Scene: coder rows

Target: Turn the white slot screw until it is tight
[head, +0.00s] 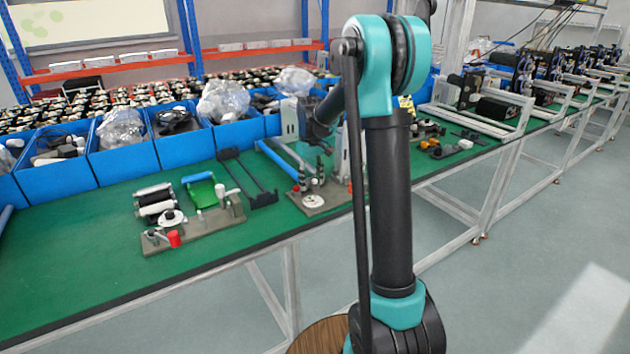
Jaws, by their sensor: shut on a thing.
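My gripper (321,152) is small in the head view, at the end of my dark forearm, partly hidden by my upper arm. It points down over a grey fixture plate (322,205) on the green bench. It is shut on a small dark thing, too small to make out. A white round piece (313,202) lies flat on this plate, just below and in front of the gripper. I cannot make out a slot in it, nor whether the held thing touches it. A red-tipped piece stands on the plate's left.
A second fixture (205,229) with black rollers, a green part and a red cap (174,239) stands to the left on the green bench (70,270). A black frame (247,178) lies between. Blue bins (122,160) line the back. Loose parts (440,148) lie to the right.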

